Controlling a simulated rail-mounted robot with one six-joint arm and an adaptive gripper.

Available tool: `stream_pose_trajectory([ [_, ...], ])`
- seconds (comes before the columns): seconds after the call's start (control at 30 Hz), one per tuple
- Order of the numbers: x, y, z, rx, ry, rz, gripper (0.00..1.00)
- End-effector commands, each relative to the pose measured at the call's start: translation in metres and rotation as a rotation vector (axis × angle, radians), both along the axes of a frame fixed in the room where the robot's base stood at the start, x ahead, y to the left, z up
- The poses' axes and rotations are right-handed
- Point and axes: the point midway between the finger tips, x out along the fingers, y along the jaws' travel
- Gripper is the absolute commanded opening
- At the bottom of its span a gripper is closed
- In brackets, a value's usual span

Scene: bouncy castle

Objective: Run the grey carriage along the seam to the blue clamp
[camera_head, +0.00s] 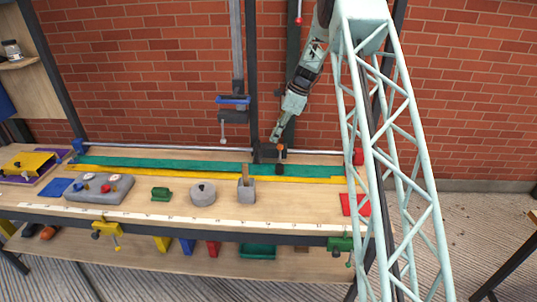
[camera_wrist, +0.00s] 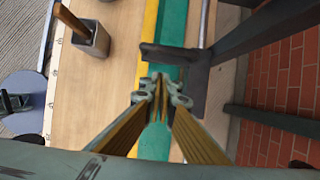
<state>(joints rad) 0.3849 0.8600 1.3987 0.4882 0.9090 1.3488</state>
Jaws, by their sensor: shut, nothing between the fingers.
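The dark grey carriage (camera_head: 264,154) sits on the rail near the middle of the bench. In the wrist view its body and arm (camera_wrist: 186,57) reach across the green strip to the yellow edge. The blue clamp (camera_head: 80,146) is at the rail's far left end. The green strip (camera_head: 170,165) and yellow strip (camera_head: 130,173) meet along the seam. My gripper (camera_head: 281,156) points down just right of the carriage. In the wrist view its fingertips (camera_wrist: 161,92) are together and empty, close to the carriage arm; whether they touch it is unclear.
A grey holder (camera_head: 246,191) with a stick stands in front of the carriage. A grey round block (camera_head: 203,193), a green block (camera_head: 161,194) and a grey control box (camera_head: 99,189) lie farther left. A red clamp (camera_head: 358,157) marks the rail's right end. The strips left of the carriage look clear.

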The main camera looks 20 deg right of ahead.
Motion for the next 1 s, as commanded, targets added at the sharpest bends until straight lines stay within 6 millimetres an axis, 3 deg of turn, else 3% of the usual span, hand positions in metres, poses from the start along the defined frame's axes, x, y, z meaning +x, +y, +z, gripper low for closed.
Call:
stream_pose_trajectory([
  [0.37,0.002,0.004,-0.013,0.001,0.002,0.001,0.00],
  [1.0,0.014,0.028,-0.080,0.000,0.002,-0.001,0.00],
])
